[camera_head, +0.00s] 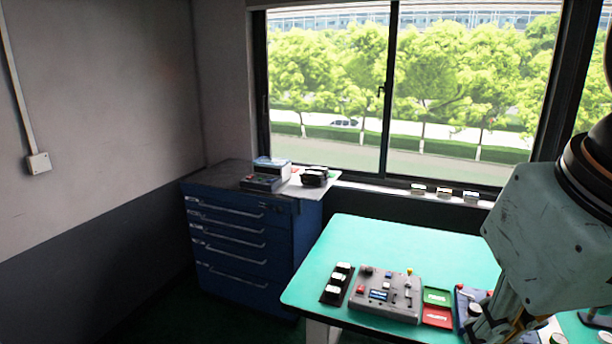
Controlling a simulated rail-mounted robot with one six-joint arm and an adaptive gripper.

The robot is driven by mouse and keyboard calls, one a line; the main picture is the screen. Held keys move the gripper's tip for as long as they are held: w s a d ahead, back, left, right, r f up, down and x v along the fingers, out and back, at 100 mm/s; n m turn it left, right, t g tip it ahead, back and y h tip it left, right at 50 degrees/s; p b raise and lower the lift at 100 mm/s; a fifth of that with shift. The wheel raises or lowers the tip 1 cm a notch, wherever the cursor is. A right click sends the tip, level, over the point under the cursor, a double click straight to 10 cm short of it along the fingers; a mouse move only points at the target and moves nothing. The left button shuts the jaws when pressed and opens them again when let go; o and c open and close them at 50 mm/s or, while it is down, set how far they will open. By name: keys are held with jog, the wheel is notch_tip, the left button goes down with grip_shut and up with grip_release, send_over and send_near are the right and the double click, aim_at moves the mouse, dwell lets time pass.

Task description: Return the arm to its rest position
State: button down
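My arm (545,240) comes in from the right edge, and its pale grey-green links fill the right side of the view. My gripper end (497,322) points down at the lower right over the green-topped table (370,242). The fingertips are not clearly shown, so I cannot tell whether they are open or shut or hold anything. The grey control box (385,295) stands on the table to the left of my gripper. A blue-grey device (464,298) is partly hidden behind the gripper.
A green bin (437,296) and a red bin (436,316) sit beside the control box. A dark strip with white-topped items (337,284) lies at its left. A blue drawer cabinet (240,240) stands left of the table. The table's back middle is clear.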

jog(key=s, duration=0.1)
jog(key=s+f, duration=0.1)
jog(key=s, duration=0.1)
jog(key=shift+f+m, duration=0.15)
jog(key=shift+m, duration=0.15)
jog(key=c, duration=3.4)
grip_release()
jog(key=shift+w, duration=0.1)
